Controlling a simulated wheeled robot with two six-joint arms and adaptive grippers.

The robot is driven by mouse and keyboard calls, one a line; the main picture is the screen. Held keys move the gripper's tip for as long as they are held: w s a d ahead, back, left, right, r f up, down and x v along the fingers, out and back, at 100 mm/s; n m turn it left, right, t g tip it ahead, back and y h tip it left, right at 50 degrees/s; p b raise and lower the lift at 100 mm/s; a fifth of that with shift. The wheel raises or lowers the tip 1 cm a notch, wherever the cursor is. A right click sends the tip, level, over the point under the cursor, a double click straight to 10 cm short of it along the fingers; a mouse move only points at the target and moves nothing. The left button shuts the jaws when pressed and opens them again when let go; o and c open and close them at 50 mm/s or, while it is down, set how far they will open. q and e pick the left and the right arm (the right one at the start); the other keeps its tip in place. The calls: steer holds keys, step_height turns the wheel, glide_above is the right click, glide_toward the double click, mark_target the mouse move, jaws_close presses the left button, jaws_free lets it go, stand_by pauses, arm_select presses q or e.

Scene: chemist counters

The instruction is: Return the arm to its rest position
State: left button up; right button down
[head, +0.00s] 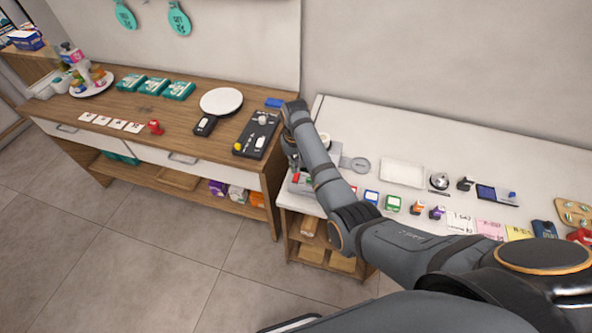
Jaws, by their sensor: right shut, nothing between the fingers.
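My right arm reaches in from the lower right across the white counter (462,133). Its wrist bends down near the gap between the two counters. My right gripper (294,164) is at the left end of the white counter, partly hidden by my own forearm. It is shut, with nothing seen in it. A small red item (296,177) shows close by its tips; I cannot tell whether they touch. My left gripper is not in view.
A black tray (247,148) with small items and a round white board (221,101) lie on the wooden counter (185,115), left of the gripper. A grey round-ended item (357,164), a white tray (402,173) and a bell (439,181) lie beyond my forearm. Floor is clear at lower left.

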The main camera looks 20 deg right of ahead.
step_height(320, 180, up, 2)
steer(key=shift+r+p, duration=0.15)
steer(key=shift+p, duration=0.9)
